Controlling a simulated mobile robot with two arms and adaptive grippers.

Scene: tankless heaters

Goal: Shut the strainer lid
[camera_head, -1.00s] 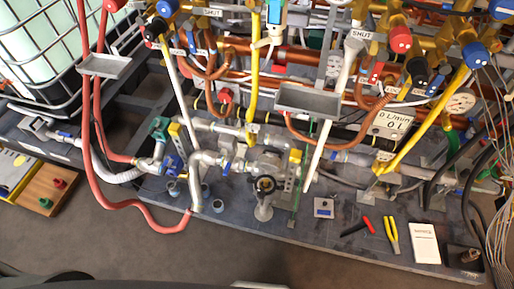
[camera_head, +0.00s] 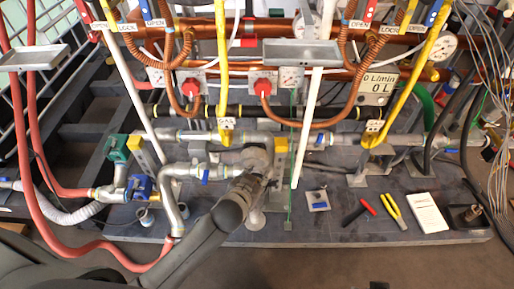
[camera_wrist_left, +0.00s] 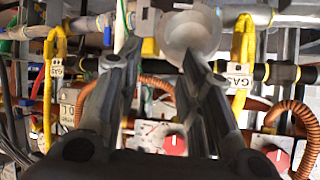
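The strainer (camera_head: 257,158) is a grey metal fitting in the pipe run, left of centre on the bench in the head view. My left gripper (camera_head: 251,182) is just in front of it and overlaps its lower part, so the lid cannot be made out clearly there. In the left wrist view, a round, pale grey, cup-like metal part (camera_wrist_left: 190,28), apparently of the strainer, is beyond the fingers, partly behind the right one. The left gripper (camera_wrist_left: 160,58) has its two dark fingers spread with nothing held between them. Contact cannot be told. My right gripper is not in view.
Yellow hoses (camera_head: 222,75) and a white pipe (camera_head: 310,125) stand close around the strainer. A red hose (camera_head: 100,246) loops at left. Pliers (camera_head: 393,211) and a white notepad (camera_head: 427,213) lie on the bench at right. Open floor lies in front.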

